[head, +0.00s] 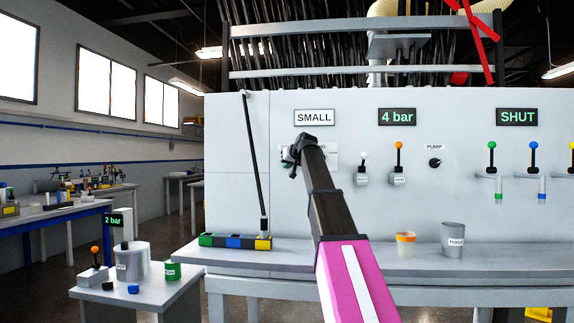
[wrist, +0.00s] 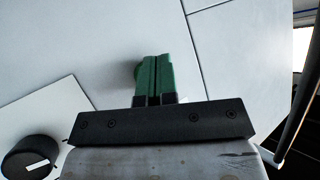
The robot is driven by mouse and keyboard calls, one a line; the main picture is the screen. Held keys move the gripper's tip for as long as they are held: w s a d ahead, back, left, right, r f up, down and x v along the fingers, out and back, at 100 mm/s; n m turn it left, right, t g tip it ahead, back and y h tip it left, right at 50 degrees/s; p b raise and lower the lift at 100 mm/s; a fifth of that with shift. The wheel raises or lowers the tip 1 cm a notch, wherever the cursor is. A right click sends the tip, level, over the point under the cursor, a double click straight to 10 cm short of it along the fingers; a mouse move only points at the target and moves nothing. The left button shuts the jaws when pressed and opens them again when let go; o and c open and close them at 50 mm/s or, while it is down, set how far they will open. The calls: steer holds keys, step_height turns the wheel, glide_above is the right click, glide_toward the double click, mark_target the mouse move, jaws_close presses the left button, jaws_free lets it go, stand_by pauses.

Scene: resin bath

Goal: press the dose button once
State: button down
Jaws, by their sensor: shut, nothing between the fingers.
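My gripper (head: 290,155) is raised to the grey wall panel, just below the SMALL display (head: 313,117). In the wrist view, its green fingers (wrist: 157,75) are shut together with nothing between them. In the head view my gripper covers this spot and most of the small label there, so the dose button's name cannot be read.
A black knob (wrist: 30,156) with a white mark sits on a pale plate in the wrist view. Right of my arm are a white lever (head: 363,157), an orange lever (head: 398,148) and the PUMP knob (head: 435,163). Cups stand on the bench (head: 500,262) below.

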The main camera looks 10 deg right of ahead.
steer(key=shift+s, duration=0.25)
steer(key=shift+s+a, duration=0.3)
steer(key=shift+s, duration=0.5)
steer(key=shift+s+a, duration=0.25)
steer(key=shift+s, duration=0.55)
steer(key=shift+s+a, duration=0.3)
steer(key=shift+s, duration=0.5)
